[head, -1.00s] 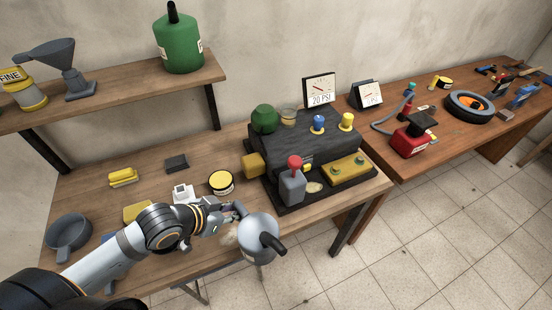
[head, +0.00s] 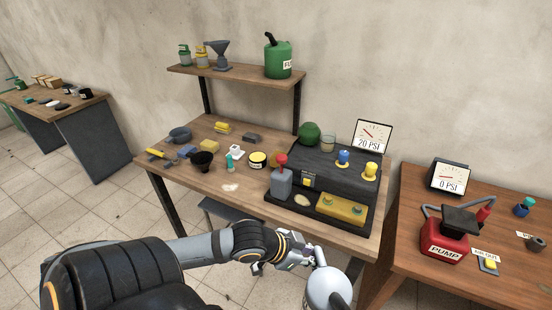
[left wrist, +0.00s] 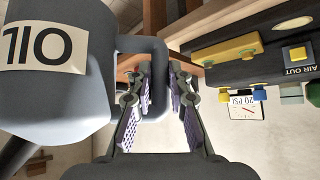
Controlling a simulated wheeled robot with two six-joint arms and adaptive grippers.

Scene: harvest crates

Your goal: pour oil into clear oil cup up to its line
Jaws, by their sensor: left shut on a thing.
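A grey oil can (head: 326,287) with a dark spout hangs in front of the bench, low in the head view. In the left wrist view the can (left wrist: 55,75) carries an OIL label, upside down in the picture. My left gripper (head: 308,258) is shut on the can's handle; its fingers (left wrist: 158,80) sit on either side of the handle. The clear oil cup (head: 328,142) stands at the back of the dark machine block (head: 325,165), beside a green round knob. The cup's line and fill level are too small to tell. My right gripper is not in view.
The wooden bench (head: 190,178) holds a dark funnel cup (head: 202,162), a yellow-lidded tin (head: 257,159) and a pale spill (head: 229,187). A red-handled lever (head: 281,180) stands at the machine's front. A red pump (head: 445,243) sits on the right table. Open floor lies left.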

